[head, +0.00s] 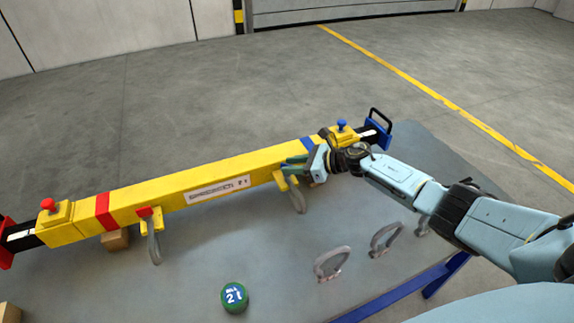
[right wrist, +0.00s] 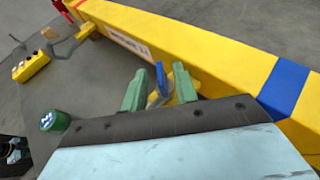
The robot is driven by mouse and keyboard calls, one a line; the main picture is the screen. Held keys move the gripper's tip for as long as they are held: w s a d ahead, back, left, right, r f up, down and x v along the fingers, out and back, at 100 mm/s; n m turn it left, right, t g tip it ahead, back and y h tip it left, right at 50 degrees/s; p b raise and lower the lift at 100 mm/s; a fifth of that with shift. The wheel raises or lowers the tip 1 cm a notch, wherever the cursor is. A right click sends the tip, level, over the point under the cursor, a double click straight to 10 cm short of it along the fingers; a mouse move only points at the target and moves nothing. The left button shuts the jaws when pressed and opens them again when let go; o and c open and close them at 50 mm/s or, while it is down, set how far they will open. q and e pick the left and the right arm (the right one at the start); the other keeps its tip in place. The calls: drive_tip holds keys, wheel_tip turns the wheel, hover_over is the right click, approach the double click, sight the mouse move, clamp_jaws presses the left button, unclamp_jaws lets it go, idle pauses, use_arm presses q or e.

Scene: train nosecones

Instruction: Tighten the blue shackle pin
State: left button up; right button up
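A yellow beam (head: 175,195) lies across the table, with a red band at its left and a blue band at its right. The blue shackle pin (right wrist: 161,78) shows as an upright blue tab under the beam in the right wrist view. Its grey shackle (head: 297,199) hangs from a yellow lug near the beam's right end. My right gripper (head: 292,167) is at this lug. In the right wrist view its green fingers (right wrist: 159,88) stand apart on either side of the blue tab, with visible gaps. The head view hides the pin behind the gripper. My left gripper is out of view.
A second shackle (head: 155,247) with a red pin (head: 145,212) hangs at the left. Loose grey shackles (head: 333,264) lie at the table's right. A green can (head: 234,297) stands in front. A wooden block (head: 116,239) is under the beam. The table (head: 200,270) is clear between these.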

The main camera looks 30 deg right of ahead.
drive_tip(key=shift+x, duration=1.05)
drive_tip(key=shift+c, duration=0.4)
clamp_jaws()
